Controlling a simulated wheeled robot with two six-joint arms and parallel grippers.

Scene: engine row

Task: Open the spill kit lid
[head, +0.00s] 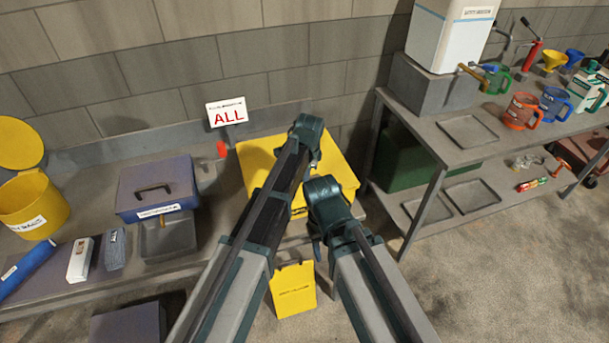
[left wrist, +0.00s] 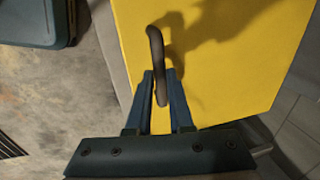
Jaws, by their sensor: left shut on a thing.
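The spill kit is a yellow box (head: 260,155) on the bench, behind my two arms in the head view. Its yellow lid (left wrist: 225,75) fills much of the left wrist view and carries a dark bent handle (left wrist: 155,45). My left gripper (left wrist: 162,90) is shut on this handle, its fingers on either side of it. In the head view my left gripper (head: 313,160) is over the box, partly hidden by its own arm. The lid looks down on the box; a small gap cannot be ruled out.
A blue-grey case (head: 155,185) stands left of the spill kit, beside a yellow round bin (head: 32,205) with its lid up. A yellow panel (head: 293,290) shows below the bench front. A shelf table (head: 415,140) with jugs stands right.

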